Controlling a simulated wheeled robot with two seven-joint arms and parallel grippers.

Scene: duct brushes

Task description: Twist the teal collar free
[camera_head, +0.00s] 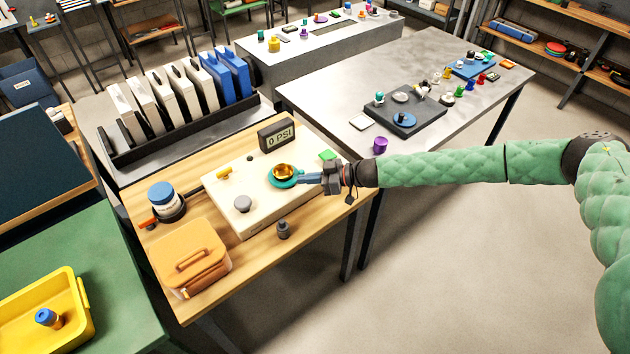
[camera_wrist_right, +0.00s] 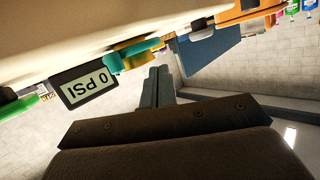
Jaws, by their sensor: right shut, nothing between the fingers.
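The teal collar (camera_head: 270,174) is a flat ring around a gold round piece (camera_head: 284,170) on the cream panel box (camera_head: 213,188). It also shows edge-on in the wrist view (camera_wrist_right: 117,64). My right gripper (camera_head: 302,179) comes in from the right, its blue-grey fingers at the collar's right edge. In the wrist view the fingers (camera_wrist_right: 158,74) are shut together with nothing between them, close beside the collar. I cannot tell whether they touch it. My left gripper is not in view.
A gauge reading 0 PSI (camera_head: 277,135) stands at the panel's back. A grey knob (camera_head: 242,204), a yellow handle (camera_head: 224,173) and a green piece (camera_head: 328,155) are near the collar. An orange case (camera_head: 190,255), a blue-lidded jar (camera_head: 165,197) and a small dark fitting (camera_head: 283,230) stand on the wooden table.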

